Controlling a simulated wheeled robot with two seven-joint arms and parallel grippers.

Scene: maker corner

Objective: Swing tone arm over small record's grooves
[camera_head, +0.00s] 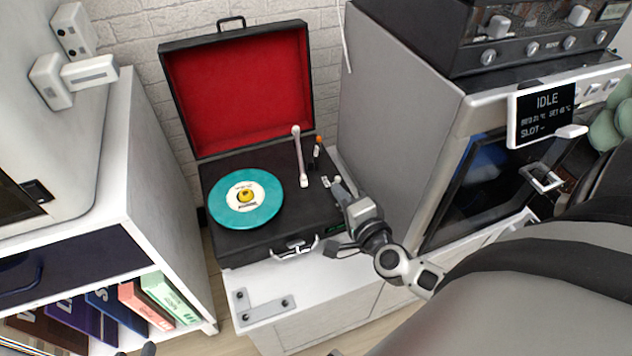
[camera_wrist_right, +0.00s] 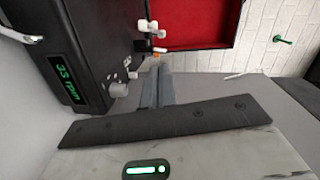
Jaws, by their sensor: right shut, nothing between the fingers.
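The teal small record (camera_head: 246,198) with a pale, yellow-centred label lies on the black record player (camera_head: 225,240). The white tone arm (camera_head: 299,155) stands to the right of the record, its head end toward the front and clear of the grooves. My right gripper (camera_head: 342,192) is shut and empty at the player's front right corner, to the right of and nearer than the tone arm's head. In the right wrist view its shut fingers (camera_wrist_right: 157,88) point along the player's edge, beside small white knobs. White parts near the deck show there beyond them.
The player's open lid (camera_head: 240,85), lined in red, rises behind the deck. A grey machine (camera_head: 395,120) stands close on the right, and a white shelf (camera_head: 150,190) with books on the left. A green 33 rpm display (camera_wrist_right: 65,80) shows on the player's side.

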